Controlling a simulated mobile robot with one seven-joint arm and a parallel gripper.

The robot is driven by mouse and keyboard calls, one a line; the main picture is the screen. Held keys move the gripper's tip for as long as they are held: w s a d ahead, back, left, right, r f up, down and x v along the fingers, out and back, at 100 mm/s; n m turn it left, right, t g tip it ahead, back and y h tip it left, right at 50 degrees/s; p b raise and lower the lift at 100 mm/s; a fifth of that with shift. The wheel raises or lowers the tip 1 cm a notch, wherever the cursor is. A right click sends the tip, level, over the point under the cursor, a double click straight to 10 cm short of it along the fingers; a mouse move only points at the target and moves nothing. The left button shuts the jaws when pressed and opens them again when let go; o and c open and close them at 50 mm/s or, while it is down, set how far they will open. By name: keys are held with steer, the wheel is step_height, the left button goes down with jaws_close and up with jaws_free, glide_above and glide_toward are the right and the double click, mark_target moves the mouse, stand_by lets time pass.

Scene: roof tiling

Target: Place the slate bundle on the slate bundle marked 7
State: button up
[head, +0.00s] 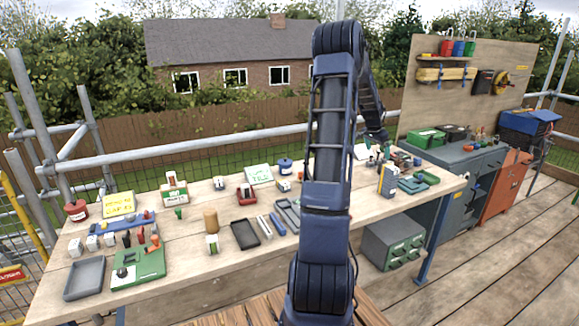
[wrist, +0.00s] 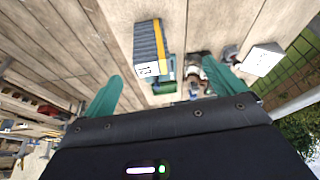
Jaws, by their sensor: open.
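A slate bundle (wrist: 150,42), a dark grey stack with a yellow band and a white end label reading 13, lies on the wooden bench in the wrist view. A grey block with a pale label, probably the same bundle, shows in the head view (head: 388,181) right of my arm. My gripper (wrist: 162,72) has its two teal fingers spread, with nothing held between them. It is above the bench, apart from the bundle. It also shows small in the head view (head: 376,142). I cannot make out a bundle marked 7 in either view.
Several small tools and trays cover the left bench, including a black tray (head: 245,234) and a grey tray (head: 85,278). A white block (wrist: 264,58) is at right in the wrist view. Bare wood shows between items.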

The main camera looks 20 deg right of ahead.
steer(key=s+a+r+n+t+y, duration=0.15)
steer(key=a+r, duration=0.35)
steer(key=a, duration=0.6)
steer(key=a+r+n, duration=0.3)
steer(key=a+r, duration=0.2)
steer(key=a, duration=0.6)
steer(key=s+a+r+n+t+y, duration=0.1)
steer(key=a+r+n, duration=0.3)
steer(key=a, duration=0.8)
steer(key=s+a+n+t+y, duration=0.1)
steer(key=s+a+n, duration=0.7)
steer(key=s+a, duration=1.3)
steer(key=a, duration=0.4)
steer(key=shift+s+y, duration=0.15)
steer(key=shift+y, duration=0.2)
